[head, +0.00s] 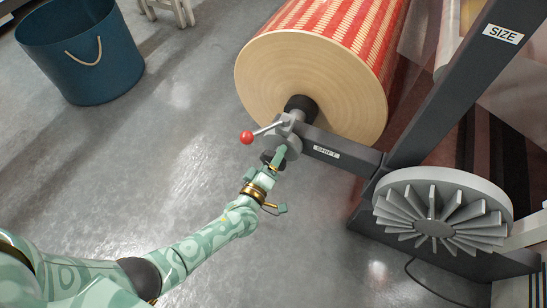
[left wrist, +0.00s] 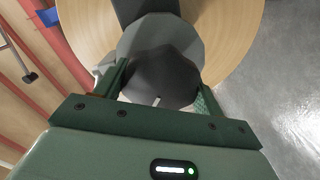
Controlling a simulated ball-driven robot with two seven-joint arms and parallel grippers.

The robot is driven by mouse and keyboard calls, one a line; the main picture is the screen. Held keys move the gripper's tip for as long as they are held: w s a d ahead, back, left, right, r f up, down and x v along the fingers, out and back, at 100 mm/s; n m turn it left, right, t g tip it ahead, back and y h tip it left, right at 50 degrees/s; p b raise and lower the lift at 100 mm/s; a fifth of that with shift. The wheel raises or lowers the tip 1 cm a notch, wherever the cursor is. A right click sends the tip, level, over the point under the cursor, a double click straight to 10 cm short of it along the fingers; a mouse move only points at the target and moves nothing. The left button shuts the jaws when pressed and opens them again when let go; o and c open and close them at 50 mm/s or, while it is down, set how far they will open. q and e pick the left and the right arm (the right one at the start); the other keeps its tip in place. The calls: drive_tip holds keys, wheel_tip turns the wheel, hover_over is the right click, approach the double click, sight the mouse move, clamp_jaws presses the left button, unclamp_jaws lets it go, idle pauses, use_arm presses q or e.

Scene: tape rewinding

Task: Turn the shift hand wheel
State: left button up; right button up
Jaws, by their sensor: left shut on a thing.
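The shift hand wheel (head: 291,140) is a small grey wheel at the end of a dark horizontal arm, in front of the large roll. A dark knob-like part (left wrist: 165,75) shows before a pale grey faceted disc (left wrist: 150,37) in the left wrist view. My left gripper (head: 276,158) reaches up to the wheel from below; in the left wrist view its fingers (left wrist: 160,92) stand on both sides of the dark part and are shut on it. The fingertips are partly hidden. My right gripper is not in view.
A lever with a red ball (head: 247,138) juts left just above my gripper. The large red-and-tan roll (head: 312,85) is behind. A grey finned wheel (head: 435,225) and dark frame (head: 455,85) stand right. A blue bin (head: 80,55) is far left; the floor between is clear.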

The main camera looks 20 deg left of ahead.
use_arm(q)
drive_tip(key=shift+s+f, duration=0.1)
drive_tip(key=shift+f, duration=0.05)
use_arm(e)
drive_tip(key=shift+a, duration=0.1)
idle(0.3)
use_arm(q)
drive_tip(key=o, duration=0.9)
drive_tip(key=shift+o, duration=0.3)
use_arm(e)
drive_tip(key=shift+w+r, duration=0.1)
use_arm(q)
drive_tip(key=s+p, duration=0.5)
drive_tip(key=s, duration=1.1)
drive_tip(key=shift+s+a, duration=0.15)
drive_tip(key=shift+a, duration=0.15)
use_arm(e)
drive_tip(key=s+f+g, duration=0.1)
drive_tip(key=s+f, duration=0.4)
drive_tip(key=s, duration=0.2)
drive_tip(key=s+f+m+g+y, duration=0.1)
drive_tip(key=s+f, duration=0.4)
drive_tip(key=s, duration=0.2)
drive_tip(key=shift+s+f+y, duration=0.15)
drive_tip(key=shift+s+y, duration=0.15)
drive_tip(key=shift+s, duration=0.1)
use_arm(q)
drive_tip(key=shift+d, duration=0.1)
